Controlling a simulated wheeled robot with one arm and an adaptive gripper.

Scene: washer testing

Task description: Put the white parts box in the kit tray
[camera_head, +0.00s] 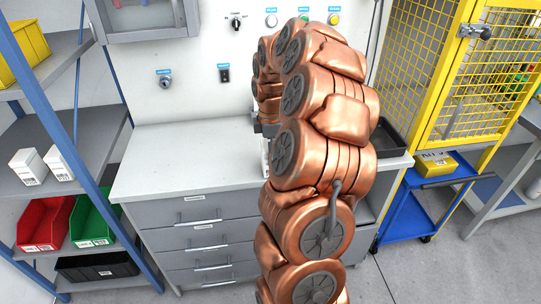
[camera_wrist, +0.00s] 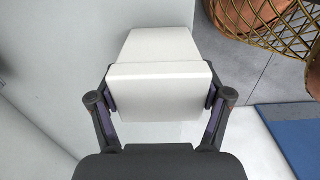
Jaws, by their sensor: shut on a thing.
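My gripper (camera_wrist: 160,98) is shut on a white box (camera_wrist: 160,72) in the wrist view, with one finger against each side. In the head view my copper-coloured arm hides most of the gripper and the box. A dark, shallow tray (camera_head: 388,140) sits at the right end of the workbench top, partly hidden behind my arm. I cannot tell whether anything lies in it.
The grey workbench top (camera_head: 180,155) is clear left of my arm. A blue-framed shelf at left holds two white boxes (camera_head: 28,167) and coloured bins (camera_head: 92,222). A yellow mesh cage (camera_head: 425,60) and blue cart (camera_head: 408,215) stand at right.

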